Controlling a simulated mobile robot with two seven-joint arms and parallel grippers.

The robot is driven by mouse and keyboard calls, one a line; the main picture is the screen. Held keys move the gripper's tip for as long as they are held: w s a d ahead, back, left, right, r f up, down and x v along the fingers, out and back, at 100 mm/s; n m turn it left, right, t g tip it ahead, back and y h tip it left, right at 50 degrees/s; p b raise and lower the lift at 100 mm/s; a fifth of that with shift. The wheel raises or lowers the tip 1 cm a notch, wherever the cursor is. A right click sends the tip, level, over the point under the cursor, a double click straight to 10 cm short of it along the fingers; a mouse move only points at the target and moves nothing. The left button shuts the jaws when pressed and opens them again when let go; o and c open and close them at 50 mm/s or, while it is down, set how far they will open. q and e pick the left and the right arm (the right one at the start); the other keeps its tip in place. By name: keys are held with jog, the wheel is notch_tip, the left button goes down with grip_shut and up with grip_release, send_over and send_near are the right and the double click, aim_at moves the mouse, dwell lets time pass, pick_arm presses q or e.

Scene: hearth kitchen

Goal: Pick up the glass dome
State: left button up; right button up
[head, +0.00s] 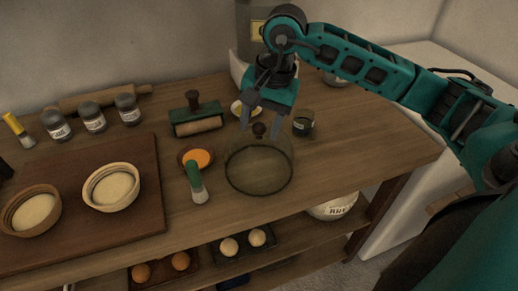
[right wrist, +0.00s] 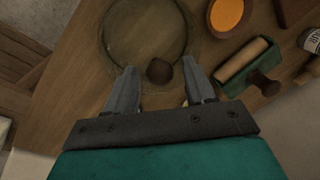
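The glass dome (head: 259,170) stands on the wooden table near its front edge, clear with a dark round knob (head: 259,130) on top. The dome also shows in the right wrist view (right wrist: 150,32), with its knob (right wrist: 159,71) between the fingertips. My right gripper (head: 262,121) is open above the dome, its fingers to either side of the knob. In the right wrist view the gripper (right wrist: 162,86) shows clear gaps between both fingers and the knob. My left gripper is not in view.
A green-handled brush (head: 194,178) and a bowl of orange contents (head: 197,159) stand just left of the dome. A small dark jar (head: 303,123) is close on the right. A green-framed roller (head: 196,118) lies behind.

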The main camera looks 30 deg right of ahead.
grip_shut()
jog(key=shift+r, duration=0.15)
dwell(0.6)
